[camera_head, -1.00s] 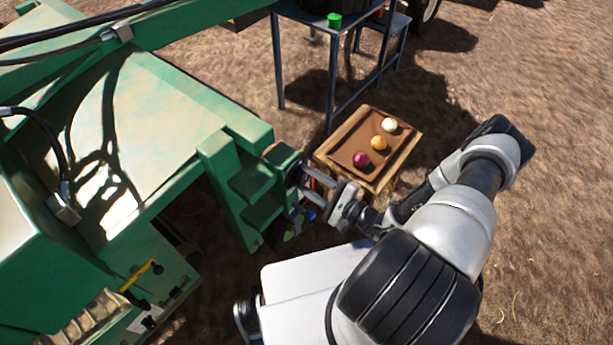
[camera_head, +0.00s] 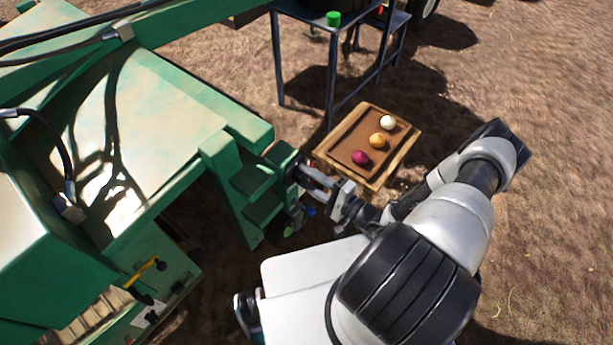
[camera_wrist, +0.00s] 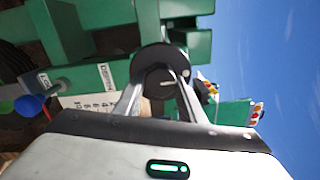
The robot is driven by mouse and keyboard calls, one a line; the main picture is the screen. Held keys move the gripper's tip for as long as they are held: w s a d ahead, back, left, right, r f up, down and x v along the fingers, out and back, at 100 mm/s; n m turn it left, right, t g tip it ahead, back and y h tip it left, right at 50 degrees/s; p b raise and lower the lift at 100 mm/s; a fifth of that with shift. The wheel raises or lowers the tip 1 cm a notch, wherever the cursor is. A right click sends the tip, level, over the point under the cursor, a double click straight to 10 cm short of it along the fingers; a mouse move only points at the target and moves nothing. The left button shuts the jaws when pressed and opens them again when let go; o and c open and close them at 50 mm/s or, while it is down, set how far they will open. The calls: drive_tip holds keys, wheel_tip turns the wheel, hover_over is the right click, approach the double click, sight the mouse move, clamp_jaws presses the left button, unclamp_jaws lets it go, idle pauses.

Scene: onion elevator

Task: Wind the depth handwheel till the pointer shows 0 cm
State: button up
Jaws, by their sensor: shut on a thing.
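The dark round handwheel (camera_wrist: 150,60) is in the upper middle of the wrist view, in front of the green machine. My gripper (camera_wrist: 161,78) is shut on it, with the two fingers reaching in from below. In the head view my gripper (camera_head: 305,178) is at the right end of the green machine, and the wheel is mostly hidden there. A pale depth scale plate (camera_wrist: 92,103) with numbers shows at the left of the fingers in the wrist view. I cannot tell which number its pointer is at.
A blue knob (camera_wrist: 28,106) is left of the scale. The green machine (camera_head: 150,130) fills the left of the head view. A wooden tray (camera_head: 322,152) with three onions lies on the soil beyond my gripper. A metal table (camera_head: 329,70) stands behind it. Soil at right is open.

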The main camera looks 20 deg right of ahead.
drive_tip(key=shift+d, duration=0.1)
drive_tip(key=o, duration=1)
drive_tip(key=shift+o, duration=0.2)
drive_tip(key=v, duration=1.7)
drive_tip(key=shift+s+p, duration=0.15)
drive_tip(key=shift+p, duration=0.25)
drive_tip(key=shift+d, duration=0.1)
